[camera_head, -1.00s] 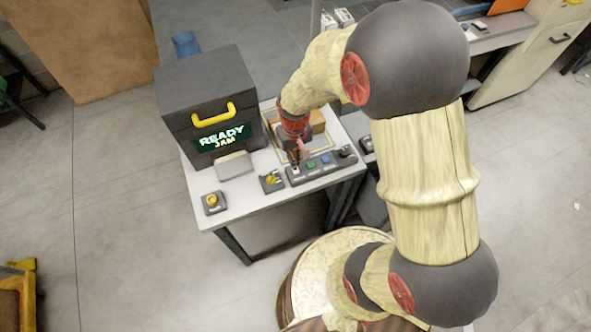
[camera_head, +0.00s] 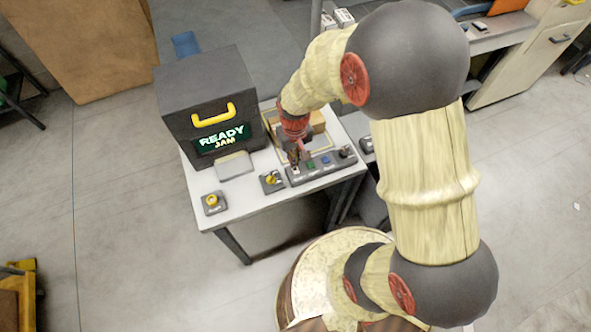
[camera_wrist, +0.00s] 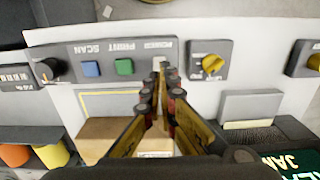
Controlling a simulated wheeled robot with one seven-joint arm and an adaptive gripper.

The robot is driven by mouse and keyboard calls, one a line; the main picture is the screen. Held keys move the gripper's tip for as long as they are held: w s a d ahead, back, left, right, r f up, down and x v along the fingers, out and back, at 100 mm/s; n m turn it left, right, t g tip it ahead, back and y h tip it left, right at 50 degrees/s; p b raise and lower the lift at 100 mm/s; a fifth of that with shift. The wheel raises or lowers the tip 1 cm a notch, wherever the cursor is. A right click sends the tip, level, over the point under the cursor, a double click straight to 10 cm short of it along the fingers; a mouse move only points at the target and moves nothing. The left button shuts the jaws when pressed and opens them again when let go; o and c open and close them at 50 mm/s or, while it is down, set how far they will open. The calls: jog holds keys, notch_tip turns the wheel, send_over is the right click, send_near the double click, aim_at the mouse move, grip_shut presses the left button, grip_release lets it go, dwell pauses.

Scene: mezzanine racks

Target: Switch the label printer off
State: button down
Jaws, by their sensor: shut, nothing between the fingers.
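The label printer (camera_head: 172,100) is a dark box with a yellow handle and a green screen reading READY JAM; it stands on the white table (camera_head: 240,192). A grey control panel (camera_head: 332,171) lies to its front right, with labels SCAN, PRINT and one that seems to read POWER in the wrist view. My gripper (camera_wrist: 161,76) is shut and empty, pointing down with its tips at a pale switch (camera_wrist: 159,62) under the POWER label. The tips cover part of the switch, so I cannot tell its position or whether they touch it.
A green button (camera_wrist: 124,67), a blue button (camera_wrist: 90,69) and a black knob (camera_wrist: 48,69) share the panel. A yellow rotary knob (camera_wrist: 212,64) is close beside the tips. A yellow button box (camera_head: 212,202) sits at the table's front left. A cardboard box (camera_wrist: 107,140) lies behind the panel.

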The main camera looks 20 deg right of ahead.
jog(key=shift+f+b, duration=0.75)
jog(key=shift+f, duration=0.5)
dwell(0.6)
jog(key=shift+r+p, duration=2.7)
jog(key=shift+r, duration=0.85)
